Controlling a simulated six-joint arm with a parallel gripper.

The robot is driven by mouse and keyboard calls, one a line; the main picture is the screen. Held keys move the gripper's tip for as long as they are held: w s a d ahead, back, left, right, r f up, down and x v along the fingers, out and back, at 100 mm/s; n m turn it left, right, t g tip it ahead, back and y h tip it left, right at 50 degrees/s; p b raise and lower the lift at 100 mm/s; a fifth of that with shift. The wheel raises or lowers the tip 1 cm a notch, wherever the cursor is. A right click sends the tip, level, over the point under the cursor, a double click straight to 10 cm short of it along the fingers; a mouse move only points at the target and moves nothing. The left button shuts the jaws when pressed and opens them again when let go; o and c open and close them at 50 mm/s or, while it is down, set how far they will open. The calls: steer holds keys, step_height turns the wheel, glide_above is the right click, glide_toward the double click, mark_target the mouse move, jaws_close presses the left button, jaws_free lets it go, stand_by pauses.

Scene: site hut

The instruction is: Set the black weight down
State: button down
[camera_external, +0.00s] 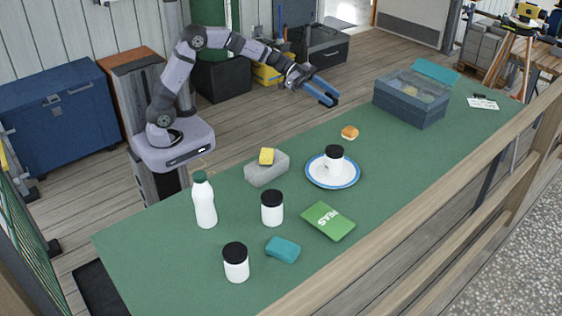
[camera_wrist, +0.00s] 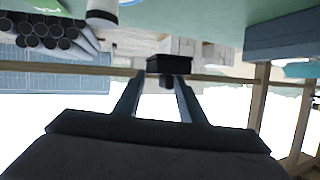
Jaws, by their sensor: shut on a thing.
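My gripper (camera_external: 322,92) is stretched out above the far side of the green table, left of the blue box and well above the tabletop. In the wrist view my gripper (camera_wrist: 160,88) is shut on the black weight (camera_wrist: 169,64), a small dark block between the fingertips. In the external view the weight is hard to make out against the dark fingertips. The weight touches nothing but the fingers.
The green table (camera_external: 180,275) holds a blue box (camera_external: 410,112), a bun (camera_external: 349,132), a plate (camera_external: 318,180) bearing a black-lidded jar (camera_external: 334,160), a grey block (camera_external: 266,172) with a yellow sponge, a bottle (camera_external: 204,205), two more jars, a teal block and a green packet (camera_external: 328,221).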

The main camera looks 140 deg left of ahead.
step_height(320, 180, down, 18)
steer(key=shift+r+b, duration=0.1)
steer(key=shift+b, duration=0.25)
stand_by(0.7)
steer(key=c, duration=1.1)
jaws_free()
steer(key=v, duration=1.2)
steer(key=shift+w, duration=0.1)
